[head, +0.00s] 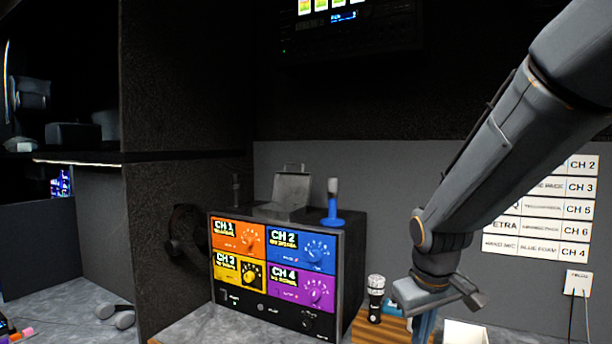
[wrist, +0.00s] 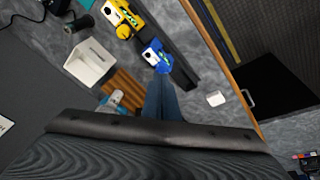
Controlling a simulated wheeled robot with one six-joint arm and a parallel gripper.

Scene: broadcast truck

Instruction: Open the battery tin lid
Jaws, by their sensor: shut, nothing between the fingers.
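A small grey metal box (head: 284,209), which looks like the battery tin, sits on top of the four-colour channel unit in the head view. Its lid (head: 292,187) stands up at the back, tilted open, with a small handle or latch on its top edge. The tin is not recognisable in the wrist view. My gripper (head: 422,330) is to the right of the channel unit and lower than the tin, well apart from it, pointing down. Its fingertips are cut off by the bottom of the head view. In the wrist view the fingers (wrist: 162,98) are together and empty.
The channel unit (head: 343,270) carries a blue-based upright item (head: 333,205) right of the tin. A microphone (head: 376,297) stands near my gripper. The wrist view shows an open white box (wrist: 90,63), a yellow pack (wrist: 123,20) and a blue pack (wrist: 156,56). Headphones (head: 183,232) hang left.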

